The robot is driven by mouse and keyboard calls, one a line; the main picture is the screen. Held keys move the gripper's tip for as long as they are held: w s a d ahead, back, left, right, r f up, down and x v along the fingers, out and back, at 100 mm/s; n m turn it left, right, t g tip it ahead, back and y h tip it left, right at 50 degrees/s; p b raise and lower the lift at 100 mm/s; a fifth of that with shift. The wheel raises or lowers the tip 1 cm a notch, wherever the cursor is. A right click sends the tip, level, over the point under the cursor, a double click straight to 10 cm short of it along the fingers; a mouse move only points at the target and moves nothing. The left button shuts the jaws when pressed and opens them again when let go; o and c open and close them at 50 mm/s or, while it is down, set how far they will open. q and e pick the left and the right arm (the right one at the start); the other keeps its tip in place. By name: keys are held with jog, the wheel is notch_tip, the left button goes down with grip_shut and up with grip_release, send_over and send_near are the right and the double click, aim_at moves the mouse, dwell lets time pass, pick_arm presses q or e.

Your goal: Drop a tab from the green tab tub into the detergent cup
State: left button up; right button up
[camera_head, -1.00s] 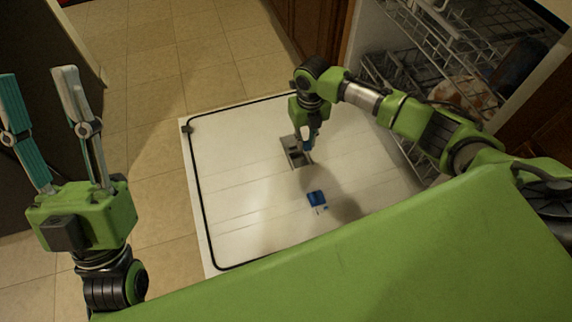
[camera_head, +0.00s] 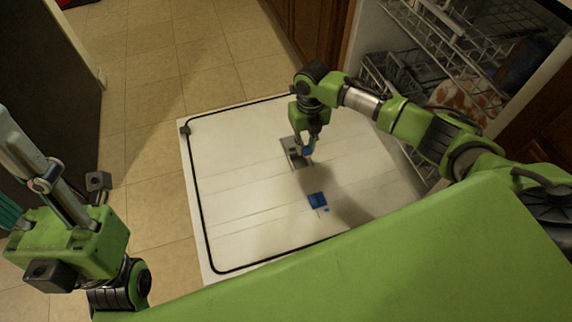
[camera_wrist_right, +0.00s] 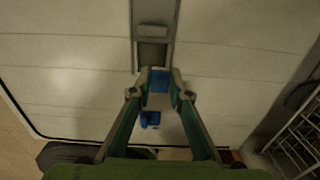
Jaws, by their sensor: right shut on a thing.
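My right gripper (camera_head: 306,151) is shut on a blue tab (camera_wrist_right: 158,80), held between the fingertips. It is over the lower end of the grey detergent dispenser (camera_head: 291,147) on the open dishwasher door. In the right wrist view the dispenser's recessed cup (camera_wrist_right: 152,57) lies just beyond the tab. I cannot tell whether the tab touches it. My left gripper (camera_head: 27,190) is at the left edge, empty, its fingers spread and partly out of frame. I cannot make out a green tab tub in these views.
A blue object (camera_head: 317,199) lies on the white door (camera_head: 235,200), with a smaller blue piece beside it. The dishwasher racks (camera_head: 400,75) stand at the upper right, with dishes in them. Tiled floor (camera_head: 150,110) is clear left of the door.

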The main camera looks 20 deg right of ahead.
jog(key=o, duration=0.9)
jog(key=shift+c, duration=0.2)
notch_tip(320, 180, up, 12)
